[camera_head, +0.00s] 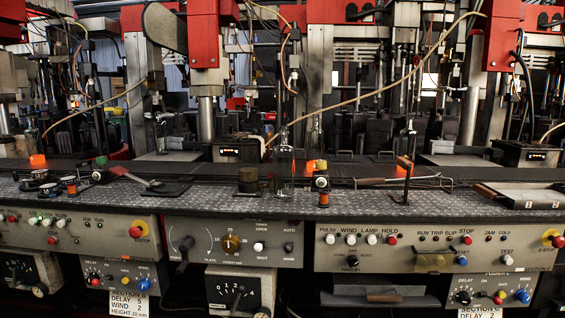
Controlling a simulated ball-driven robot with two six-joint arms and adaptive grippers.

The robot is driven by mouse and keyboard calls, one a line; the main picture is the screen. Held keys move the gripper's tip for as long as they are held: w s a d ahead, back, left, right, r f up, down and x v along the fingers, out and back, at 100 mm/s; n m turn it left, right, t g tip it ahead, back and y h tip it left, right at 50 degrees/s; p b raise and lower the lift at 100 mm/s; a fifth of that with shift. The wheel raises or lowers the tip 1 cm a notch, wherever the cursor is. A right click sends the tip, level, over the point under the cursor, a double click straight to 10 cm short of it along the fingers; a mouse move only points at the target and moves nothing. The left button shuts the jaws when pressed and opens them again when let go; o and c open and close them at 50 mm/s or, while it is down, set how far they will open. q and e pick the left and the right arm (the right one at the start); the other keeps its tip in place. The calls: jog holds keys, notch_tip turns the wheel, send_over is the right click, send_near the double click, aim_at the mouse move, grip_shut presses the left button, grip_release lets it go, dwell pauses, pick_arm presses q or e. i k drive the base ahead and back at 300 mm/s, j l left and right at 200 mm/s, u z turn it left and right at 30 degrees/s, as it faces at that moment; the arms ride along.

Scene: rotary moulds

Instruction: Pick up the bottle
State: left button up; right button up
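What looks like a clear glass bottle (284,172) stands upright near the middle of the dark textured ledge, with its narrow neck upward. It is see-through, so its outline is hard to tell from the machinery behind it. Neither of my grippers shows in the head view, and nothing is seen touching the bottle.
A red-handled tool (135,178) lies at left. Control panels (435,243) line the front. Tall red and grey machinery fills the back.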

aim_at(284, 153)
jog(key=i+j, duration=0.25)
jog(key=i, duration=0.25)
jog(key=i+j+z, duration=0.15)
jog(key=i, duration=0.3)
